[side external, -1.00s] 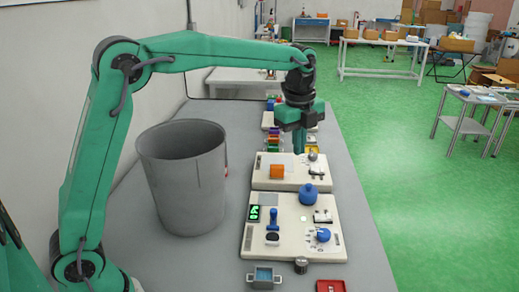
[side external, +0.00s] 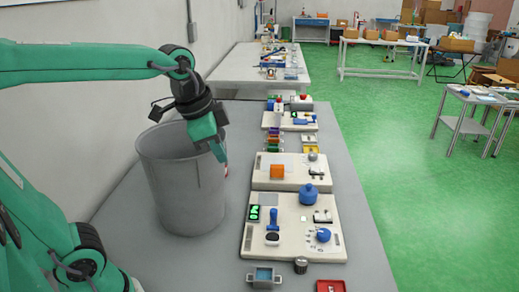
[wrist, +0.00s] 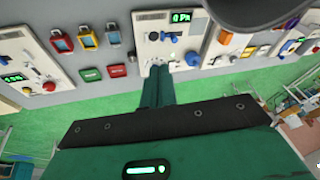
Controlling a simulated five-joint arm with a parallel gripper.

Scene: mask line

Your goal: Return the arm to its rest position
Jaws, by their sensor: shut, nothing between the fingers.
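My gripper (side external: 222,157) hangs in front of the right rim of the grey bin in the side view, its fingers pointing down and to the right. It is shut and holds nothing. In the wrist view my gripper (wrist: 160,70) shows its two green fingers side by side, over the picture of a white panel. My arm is folded back toward the left in the side view, with part of it outside the frame.
The grey bin (side external: 178,195) stands on the grey table (side external: 205,262). White panels (side external: 290,240) with an orange block (side external: 277,171), a blue knob (side external: 308,194) and switches line the table's right. A small blue-lined container (side external: 264,277) and a red tray (side external: 330,286) lie at the front.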

